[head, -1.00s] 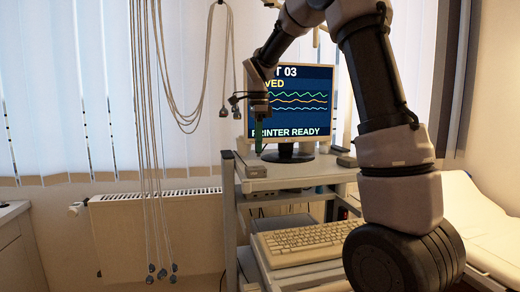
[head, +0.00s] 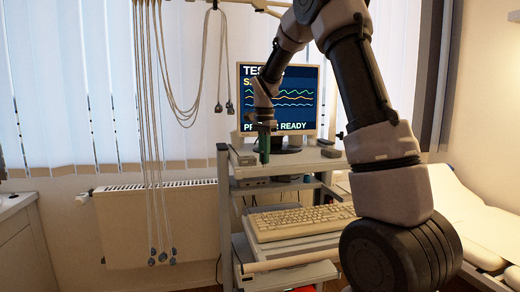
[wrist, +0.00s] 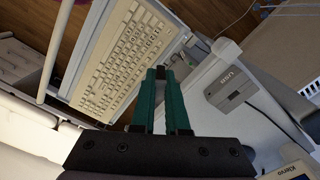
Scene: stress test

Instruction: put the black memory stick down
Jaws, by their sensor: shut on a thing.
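My gripper (wrist: 160,74) points down with green fingers and is shut on a small black piece between its tips, the black memory stick (wrist: 160,72). Most of the stick is hidden by the fingers. In the head view my gripper (head: 264,160) is in front of the monitor, over the front left part of the cart's top shelf (head: 285,168). I cannot tell whether the stick touches the shelf. A grey box marked "USB" (wrist: 231,89) lies on the pale shelf, to the right of my fingertips in the wrist view, apart from them.
A monitor (head: 308,95) stands on the top shelf behind my gripper. A small dark device (head: 331,153) lies at the shelf's right. A keyboard (head: 300,220) rests on a lower tray. Cables (head: 158,150) hang at the left. A bed (head: 480,220) is at the right.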

